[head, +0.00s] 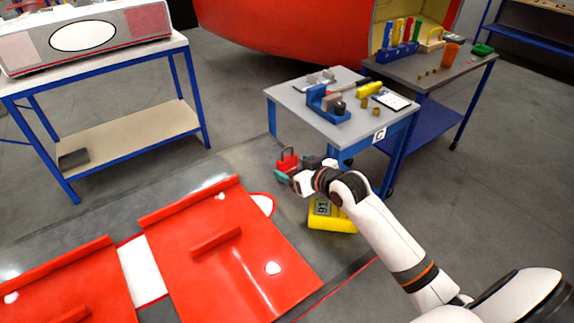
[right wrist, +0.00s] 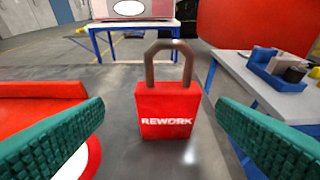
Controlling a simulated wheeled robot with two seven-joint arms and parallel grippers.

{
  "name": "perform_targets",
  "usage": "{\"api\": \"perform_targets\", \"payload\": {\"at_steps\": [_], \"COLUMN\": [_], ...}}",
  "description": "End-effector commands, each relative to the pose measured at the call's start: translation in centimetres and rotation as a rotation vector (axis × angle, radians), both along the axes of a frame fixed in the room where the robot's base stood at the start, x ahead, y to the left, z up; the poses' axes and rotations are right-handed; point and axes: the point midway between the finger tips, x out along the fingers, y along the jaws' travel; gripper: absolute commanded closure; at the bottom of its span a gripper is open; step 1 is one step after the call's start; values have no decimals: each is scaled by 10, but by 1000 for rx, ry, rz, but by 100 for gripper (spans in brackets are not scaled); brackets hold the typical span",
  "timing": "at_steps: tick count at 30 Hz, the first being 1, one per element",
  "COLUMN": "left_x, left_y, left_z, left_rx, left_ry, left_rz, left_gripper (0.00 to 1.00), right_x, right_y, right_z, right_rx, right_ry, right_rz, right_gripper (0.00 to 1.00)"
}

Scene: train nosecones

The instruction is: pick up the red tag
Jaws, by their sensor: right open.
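The red tag (right wrist: 167,112) is shaped like a padlock, with a brown-grey shackle and the white word "REWORK" on its front. In the right wrist view it stands upright in the middle, between the two green fingers of my right gripper (right wrist: 165,125), with gaps on both sides. In the head view the tag (head: 287,161) shows just beyond the gripper tips. My right gripper (head: 284,175) is open and holds nothing. What the tag rests on or hangs from is not clear. My left gripper is not in view.
A red panel (head: 180,275) lies at front left. A yellow block (head: 330,215) marked with digits sits below my right arm. A grey-topped table (head: 295,101) with a blue fixture (head: 324,104) stands behind the tag. A blue-framed bench (head: 120,135) is at back left.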

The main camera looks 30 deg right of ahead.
Motion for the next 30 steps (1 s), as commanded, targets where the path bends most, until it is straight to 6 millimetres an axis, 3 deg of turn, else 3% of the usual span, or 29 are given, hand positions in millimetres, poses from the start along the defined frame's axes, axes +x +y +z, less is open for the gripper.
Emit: {"api": "perform_targets", "payload": {"at_steps": [12, 21, 23, 30], "left_x": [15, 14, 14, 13], "left_y": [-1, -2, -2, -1], "left_z": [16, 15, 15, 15], "left_rx": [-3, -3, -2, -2], "left_ry": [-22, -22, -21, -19], "left_rz": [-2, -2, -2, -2], "left_gripper": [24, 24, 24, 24], "right_x": [43, 48, 48, 48], "right_y": [-1, 0, 0, -1], "right_z": [-17, -20, -20, -20], "right_rx": [1, 0, 0, -1], "right_ry": [1, 0, 0, 1], "right_rz": [0, 0, 0, -1], "right_gripper": [20, 20, 27, 66]}}
